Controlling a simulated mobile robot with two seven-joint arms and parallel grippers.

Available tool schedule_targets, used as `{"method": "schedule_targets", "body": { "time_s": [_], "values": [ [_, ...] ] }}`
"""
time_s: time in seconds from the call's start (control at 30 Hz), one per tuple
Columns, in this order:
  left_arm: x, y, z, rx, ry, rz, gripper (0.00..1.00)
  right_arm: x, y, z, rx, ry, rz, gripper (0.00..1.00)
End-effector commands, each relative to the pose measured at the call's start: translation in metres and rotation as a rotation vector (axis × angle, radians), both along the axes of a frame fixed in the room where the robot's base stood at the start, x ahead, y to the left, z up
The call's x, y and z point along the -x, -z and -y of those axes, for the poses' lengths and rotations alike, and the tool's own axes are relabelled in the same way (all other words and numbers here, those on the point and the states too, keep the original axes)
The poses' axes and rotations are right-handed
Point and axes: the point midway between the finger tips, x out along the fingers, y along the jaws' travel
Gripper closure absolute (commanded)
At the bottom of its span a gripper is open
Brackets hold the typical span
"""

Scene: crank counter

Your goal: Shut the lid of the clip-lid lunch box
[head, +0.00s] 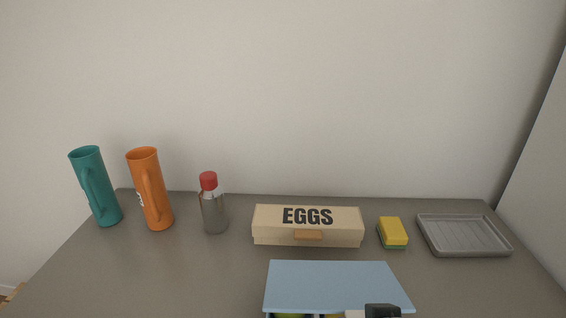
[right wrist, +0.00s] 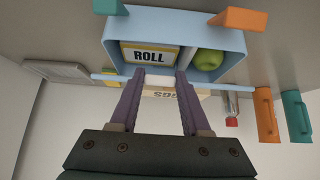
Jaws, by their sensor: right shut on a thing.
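The lunch box has a light blue lid (head: 335,285), seen from above at the bottom of the head view. The lid is raised: slivers of the contents show below its near edge. In the right wrist view the blue box body (right wrist: 228,72) holds a ROLL pack (right wrist: 150,54) and a green apple (right wrist: 207,64). The lid shows there nearly edge-on, as a thin blue strip (right wrist: 108,77). My right gripper (right wrist: 160,79) is shut on a white tab (right wrist: 160,82) at the lid's edge. My left gripper is out of view.
Behind the lid stand an EGGS box (head: 307,238), a red-capped bottle (head: 213,210), an orange jug (head: 151,190) and a teal jug (head: 95,187). A sponge (head: 393,232) and a grey tray (head: 464,235) lie at right. The counter left of the lid is clear.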

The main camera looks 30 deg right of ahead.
Motion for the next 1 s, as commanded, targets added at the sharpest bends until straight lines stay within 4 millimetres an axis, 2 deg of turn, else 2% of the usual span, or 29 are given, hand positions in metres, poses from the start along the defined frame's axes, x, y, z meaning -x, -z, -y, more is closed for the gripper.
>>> {"method": "schedule_targets", "body": {
  "time_s": [0.17, 0.2, 0.47, 0.77, 1.0],
  "values": [
    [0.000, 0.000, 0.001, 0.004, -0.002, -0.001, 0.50, 0.003, 0.002, 0.000, -0.002, 0.003, -0.009, 1.00],
    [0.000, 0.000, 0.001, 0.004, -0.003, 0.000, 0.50, 0.003, 0.002, 0.000, -0.002, 0.003, -0.009, 0.51],
    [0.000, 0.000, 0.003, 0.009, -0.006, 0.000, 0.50, 0.001, 0.001, 0.000, -0.001, 0.001, -0.004, 0.22],
    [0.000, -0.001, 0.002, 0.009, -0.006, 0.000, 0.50, 0.001, -0.001, -0.001, -0.001, 0.000, -0.001, 0.22],
    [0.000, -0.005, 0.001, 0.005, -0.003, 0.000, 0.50, 0.011, -0.015, -0.007, -0.003, 0.000, -0.002, 0.22]
  ]
}}
